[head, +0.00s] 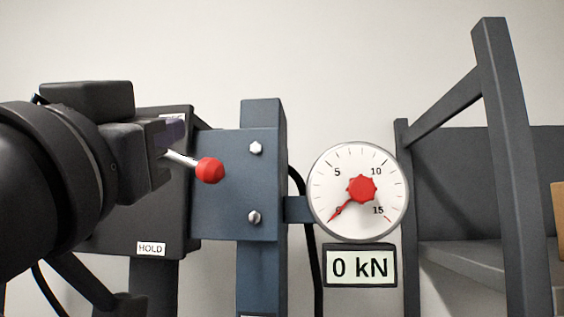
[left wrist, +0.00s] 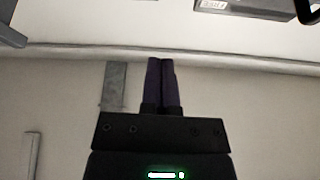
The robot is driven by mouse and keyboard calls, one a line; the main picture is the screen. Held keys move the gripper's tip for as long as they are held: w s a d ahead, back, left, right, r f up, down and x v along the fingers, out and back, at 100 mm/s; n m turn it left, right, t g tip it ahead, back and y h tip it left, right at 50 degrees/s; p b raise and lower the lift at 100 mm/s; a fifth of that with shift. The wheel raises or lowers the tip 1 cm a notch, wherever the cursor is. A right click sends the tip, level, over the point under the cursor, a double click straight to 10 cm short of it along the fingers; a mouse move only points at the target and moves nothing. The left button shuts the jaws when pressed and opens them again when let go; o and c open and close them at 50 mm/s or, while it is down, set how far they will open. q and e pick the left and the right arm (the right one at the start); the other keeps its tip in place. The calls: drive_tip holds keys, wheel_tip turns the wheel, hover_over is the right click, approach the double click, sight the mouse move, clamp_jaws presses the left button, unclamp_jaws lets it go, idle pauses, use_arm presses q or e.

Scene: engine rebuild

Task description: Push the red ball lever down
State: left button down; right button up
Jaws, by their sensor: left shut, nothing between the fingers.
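The red ball (head: 210,170) sits on the end of a pale metal lever rod (head: 182,159), which slopes slightly down to the right from a dark control box (head: 172,220). My left gripper (head: 175,131) appears up and to the left of the ball, in front of the box, and hides the rod's inner end. In the left wrist view its dark purple fingers (left wrist: 162,85) are shut together with nothing between them. The ball does not show in that view, and I cannot tell whether the gripper touches the rod. My right gripper is not in view.
The box has a HOLD label (head: 151,249) low down. A blue post and plate (head: 235,185) stand right of the ball. A round gauge (head: 330,175) points near 0, above a "0 kN" display (head: 360,266). A dark frame (head: 497,120) stands at the right.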

use_arm(q)
wheel_tip(320, 180, up, 5)
drive_tip(key=p, duration=0.5)
hover_over(179, 158)
drive_tip(key=s+d, duration=0.2)
drive_tip(key=d, duration=0.3)
drive_tip(key=f, duration=0.4)
drive_tip(key=shift+s+a+f, duration=0.1)
drive_tip(key=shift+a+f, duration=0.05)
drive_tip(key=shift+a, duration=0.25)
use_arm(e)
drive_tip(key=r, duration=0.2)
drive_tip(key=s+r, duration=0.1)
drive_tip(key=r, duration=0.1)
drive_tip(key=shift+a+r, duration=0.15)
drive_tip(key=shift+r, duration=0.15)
